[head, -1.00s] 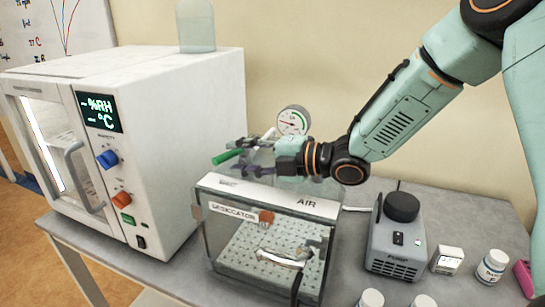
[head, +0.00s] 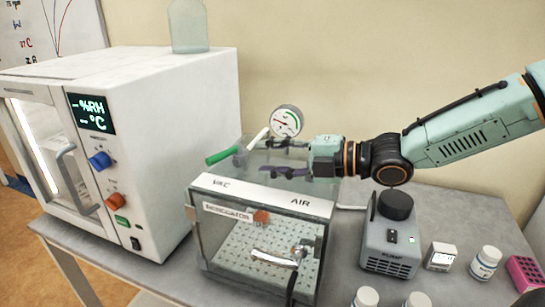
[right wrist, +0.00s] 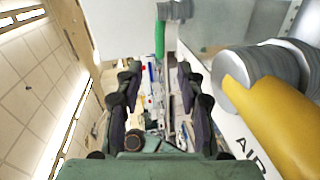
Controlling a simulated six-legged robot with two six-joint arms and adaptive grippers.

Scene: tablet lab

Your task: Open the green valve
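The green valve (head: 222,156) is a green bar handle at the back left of the desiccator's top, pointing left toward the white oven. Its green handle also shows upright at the top of the right wrist view (right wrist: 159,40). My right gripper (head: 272,158) is just right of the handle, above the desiccator (head: 265,199). Its two dark fingers are spread, with nothing held between them. In the right wrist view the fingers (right wrist: 152,88) are also apart, and the green handle lies beyond their tips. My left gripper is not in view.
A white handle (head: 257,138) and a pressure gauge (head: 286,121) stand close behind my right gripper. A white oven (head: 165,130) is at the left. A grey pump (head: 391,238), a small box (head: 441,255) and bottles stand at the right. A yellow handle (right wrist: 275,125) shows in the right wrist view.

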